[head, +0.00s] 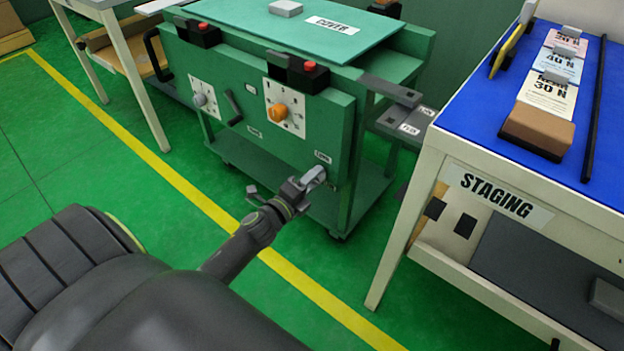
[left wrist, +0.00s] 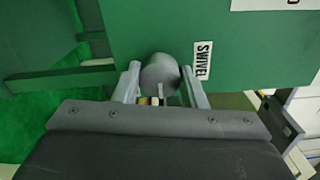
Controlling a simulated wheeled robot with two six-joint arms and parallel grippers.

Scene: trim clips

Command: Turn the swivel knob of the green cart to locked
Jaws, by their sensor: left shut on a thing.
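The green cart (head: 262,148) stands in the middle of the head view, its front panel facing me. The swivel knob (left wrist: 160,72) is a grey round knob at the panel's lower right corner. It shows in the left wrist view beside a white label reading SWIVEL (left wrist: 203,61). My left gripper (head: 312,178) is at that corner, and its fingers (left wrist: 160,85) are shut on the knob from both sides. The gripper hides most of the knob in the head view. I cannot read the knob's lock position. My right gripper is not in view.
The panel also carries an orange knob (head: 278,112) and a grey knob (head: 200,99) on white dial plates. A teal cover board (head: 265,38) lies on top. The staging table (head: 480,160) stands close on the right. Green floor (head: 110,180) is clear on the left.

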